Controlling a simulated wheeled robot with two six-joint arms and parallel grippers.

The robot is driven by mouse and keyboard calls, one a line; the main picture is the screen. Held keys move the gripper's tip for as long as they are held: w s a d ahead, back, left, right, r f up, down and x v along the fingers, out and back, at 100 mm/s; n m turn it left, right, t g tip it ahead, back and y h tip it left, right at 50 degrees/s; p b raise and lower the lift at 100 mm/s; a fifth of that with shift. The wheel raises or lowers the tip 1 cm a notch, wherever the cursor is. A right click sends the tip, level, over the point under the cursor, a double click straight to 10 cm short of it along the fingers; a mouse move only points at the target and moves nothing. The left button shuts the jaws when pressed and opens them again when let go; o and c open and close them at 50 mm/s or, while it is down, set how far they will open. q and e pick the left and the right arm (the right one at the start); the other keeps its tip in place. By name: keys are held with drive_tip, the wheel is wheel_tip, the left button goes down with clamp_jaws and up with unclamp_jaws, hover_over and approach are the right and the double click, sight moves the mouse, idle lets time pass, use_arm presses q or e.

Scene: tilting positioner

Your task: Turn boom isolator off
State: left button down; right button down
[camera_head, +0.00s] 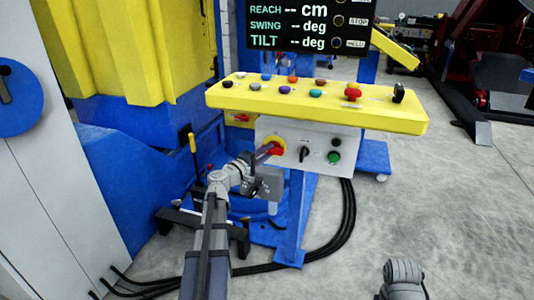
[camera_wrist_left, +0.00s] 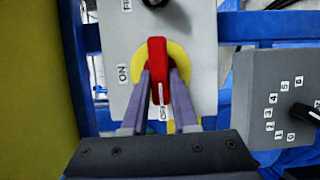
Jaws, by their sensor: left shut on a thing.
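The isolator switch is a red handle on a yellow round plate (camera_wrist_left: 186,72), on the grey front panel (camera_head: 350,142) under the yellow console. In the left wrist view the red handle (camera_wrist_left: 157,60) stands upright in the picture. Its white line is at the lower end, beside the OFF label (camera_wrist_left: 164,113); the ON label (camera_wrist_left: 122,74) is to the left. My left gripper (camera_wrist_left: 160,92) is shut on the red handle, one finger on each side. In the head view my left gripper (camera_head: 262,153) reaches the handle and partly hides it.
Beside the switch is a black knob (camera_head: 304,154), with green and black buttons (camera_head: 334,157) further right. The yellow console (camera_head: 320,106) with several buttons overhangs the panel. A grey box with a numbered dial (camera_wrist_left: 302,112) is close by. Black cables (camera_head: 348,215) run along the floor.

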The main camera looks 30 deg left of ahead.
use_arm(q)
drive_tip(key=c, duration=0.7)
unclamp_jaws()
drive_tip(key=s, duration=0.5)
drive_tip(key=s+a, duration=0.1)
drive_tip(key=s, duration=0.1)
drive_tip(key=shift+s+a, duration=0.1)
drive_tip(key=shift+s, duration=0.3)
drive_tip(key=shift+f, duration=0.1)
